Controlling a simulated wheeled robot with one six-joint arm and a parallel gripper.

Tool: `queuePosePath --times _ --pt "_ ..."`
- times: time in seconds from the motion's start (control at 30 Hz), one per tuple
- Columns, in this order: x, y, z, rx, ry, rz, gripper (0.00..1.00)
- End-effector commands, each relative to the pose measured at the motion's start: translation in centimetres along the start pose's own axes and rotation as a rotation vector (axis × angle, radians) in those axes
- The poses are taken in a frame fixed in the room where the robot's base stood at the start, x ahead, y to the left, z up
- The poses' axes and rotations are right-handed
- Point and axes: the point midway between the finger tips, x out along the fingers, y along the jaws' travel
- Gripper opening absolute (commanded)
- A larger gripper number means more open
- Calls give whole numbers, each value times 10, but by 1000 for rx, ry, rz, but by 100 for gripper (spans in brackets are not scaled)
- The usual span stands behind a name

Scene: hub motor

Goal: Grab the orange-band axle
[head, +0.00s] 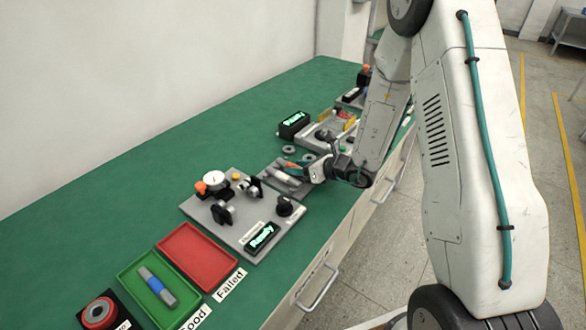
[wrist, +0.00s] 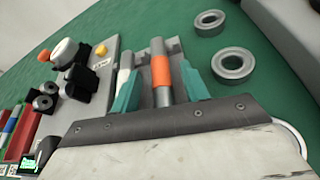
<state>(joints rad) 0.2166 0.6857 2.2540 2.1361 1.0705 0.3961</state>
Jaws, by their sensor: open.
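The orange-band axle (wrist: 160,72) is a grey rod with an orange band, lying on a grey holder (wrist: 174,46) in the wrist view. My gripper (wrist: 159,80) is open, with one teal finger on each side of this axle. The left finger lies between it and a second, pale grey axle (wrist: 125,68). I cannot tell whether either finger touches the rod. In the head view my gripper (head: 305,167) is low over the holder (head: 270,172), and my arm and fingers partly hide the axles there.
A fixture plate (head: 228,222) with a dial gauge and Ready display stands nearby. Beyond it are a red tray (head: 194,231) and a green tray (head: 127,278) holding a blue-band axle (head: 155,286). Two metal rings (wrist: 234,64) (wrist: 209,20) lie right of the holder.

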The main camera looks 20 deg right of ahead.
Motion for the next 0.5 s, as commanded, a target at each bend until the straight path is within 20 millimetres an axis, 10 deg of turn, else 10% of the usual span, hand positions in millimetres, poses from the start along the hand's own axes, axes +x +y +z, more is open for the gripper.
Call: queuePosePath --times 0.17,0.33,0.5 --pt "1 0 0 0 0 -1 45" --pt "1 0 0 0 0 -1 3" --pt "1 0 1 -1 -2 -1 0"
